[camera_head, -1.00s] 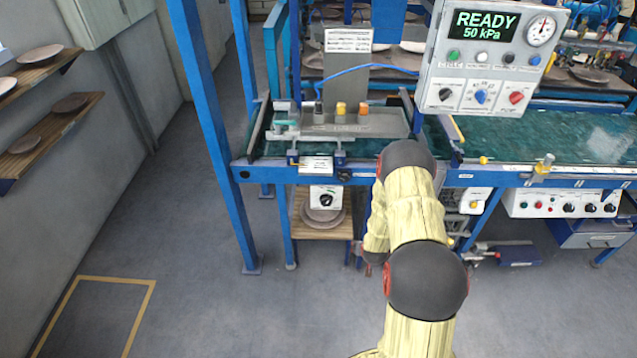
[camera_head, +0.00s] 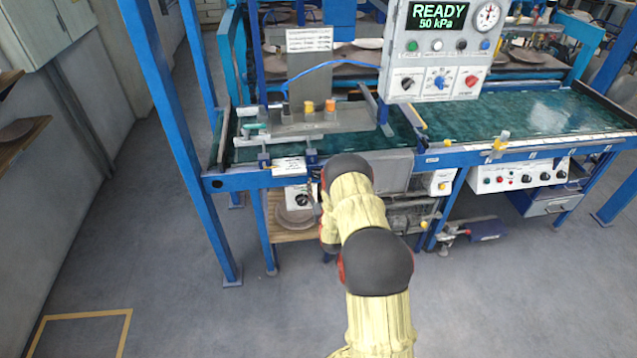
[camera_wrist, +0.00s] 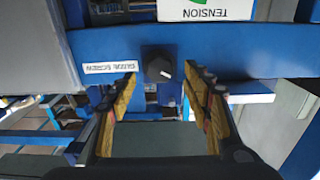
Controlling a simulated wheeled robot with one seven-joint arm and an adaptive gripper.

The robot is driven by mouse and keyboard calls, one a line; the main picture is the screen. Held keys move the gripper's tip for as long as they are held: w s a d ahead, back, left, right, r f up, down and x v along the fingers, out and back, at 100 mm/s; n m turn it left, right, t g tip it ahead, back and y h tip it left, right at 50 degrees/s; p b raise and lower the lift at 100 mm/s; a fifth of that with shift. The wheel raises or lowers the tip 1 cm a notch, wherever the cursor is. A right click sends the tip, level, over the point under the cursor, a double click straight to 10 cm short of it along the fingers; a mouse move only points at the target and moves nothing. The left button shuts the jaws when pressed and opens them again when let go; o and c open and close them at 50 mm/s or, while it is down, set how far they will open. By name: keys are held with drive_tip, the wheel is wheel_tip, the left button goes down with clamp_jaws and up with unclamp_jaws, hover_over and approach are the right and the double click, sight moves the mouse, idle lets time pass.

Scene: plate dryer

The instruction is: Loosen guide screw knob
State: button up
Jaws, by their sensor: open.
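The black guide screw knob (camera_wrist: 160,68) is on a blue beam in the wrist view, beside a white label (camera_wrist: 110,67) that reads guide screw upside down. My gripper (camera_wrist: 161,76) is open, with one padded finger on each side of the knob in the picture. The knob shows between the fingertips, with a visible gap on each side. I cannot tell how far in depth the fingertips are from it. In the head view my arm hides the gripper, and I cannot pick out the knob there.
A white tension label (camera_wrist: 206,10) is above the knob in the wrist view. In the head view, a control box (camera_head: 440,50) reads READY 50 kPa above the green belt (camera_head: 490,118). Blue posts (camera_head: 165,130) stand left of my arm. The floor at left is open.

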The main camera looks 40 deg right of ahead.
sight(318, 177)
drive_tip(key=shift+x, duration=1.55)
drive_tip(key=shift+c, duration=0.7)
drive_tip(key=c, duration=1)
